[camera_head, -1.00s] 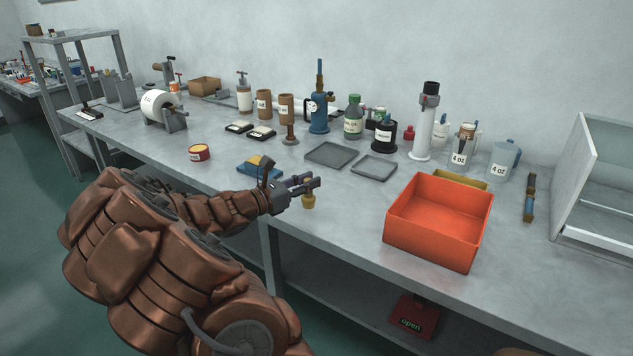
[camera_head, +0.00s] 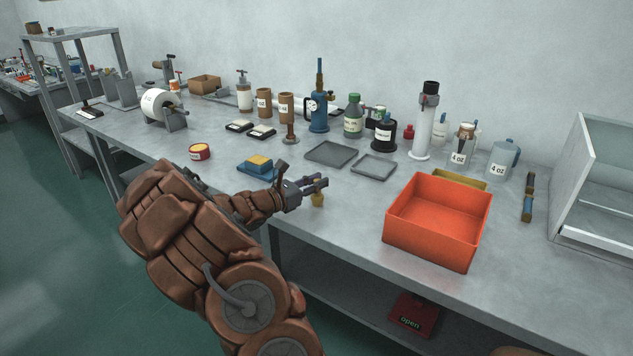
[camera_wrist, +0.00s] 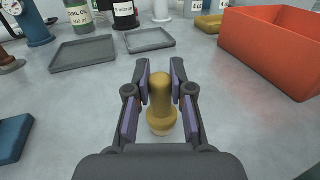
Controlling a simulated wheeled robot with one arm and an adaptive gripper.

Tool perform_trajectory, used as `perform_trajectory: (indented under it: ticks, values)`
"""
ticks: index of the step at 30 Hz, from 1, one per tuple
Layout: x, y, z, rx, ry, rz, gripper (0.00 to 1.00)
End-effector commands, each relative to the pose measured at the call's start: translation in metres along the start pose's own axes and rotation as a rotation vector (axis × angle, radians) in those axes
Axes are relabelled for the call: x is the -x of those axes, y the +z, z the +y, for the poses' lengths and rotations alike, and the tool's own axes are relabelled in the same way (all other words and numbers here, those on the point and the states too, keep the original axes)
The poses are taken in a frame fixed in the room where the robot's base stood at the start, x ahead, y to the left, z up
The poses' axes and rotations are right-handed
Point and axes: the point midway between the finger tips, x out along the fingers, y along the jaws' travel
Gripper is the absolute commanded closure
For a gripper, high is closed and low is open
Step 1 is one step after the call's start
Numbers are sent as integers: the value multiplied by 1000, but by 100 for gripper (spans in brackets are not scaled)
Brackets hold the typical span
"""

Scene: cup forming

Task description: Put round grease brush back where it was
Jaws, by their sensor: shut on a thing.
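The round grease brush (camera_wrist: 160,103) has a tan, knob-like handle and a wider, paler lower part. My gripper (camera_wrist: 160,88) is shut on its handle, with one finger on each side, and the brush is upright. In the head view, the brush (camera_head: 318,200) hangs below the fingertips of my gripper (camera_head: 316,184), near the front edge of the table. I cannot tell whether its lower end touches the tabletop.
An orange bin (camera_head: 425,245) stands to the right of my gripper. Two flat grey trays (camera_head: 330,153) lie behind it. Bottles, including a green-capped one (camera_head: 353,120), line the back. The tabletop between gripper and bin is clear.

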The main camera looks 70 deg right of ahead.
Motion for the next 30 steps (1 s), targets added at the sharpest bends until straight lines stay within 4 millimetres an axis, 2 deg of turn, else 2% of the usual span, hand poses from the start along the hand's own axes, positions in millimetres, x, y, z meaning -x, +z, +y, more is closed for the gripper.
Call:
perform_trajectory:
  ticks: [10, 11, 18, 30]
  values:
    - [0, -3, 0, -2, 0, 0, 100]
    - [0, -3, 0, -2, 0, 0, 77]
    - [0, -2, 0, -2, 0, 0, 53]
    - [3, 1, 1, -2, 2, -1, 53]
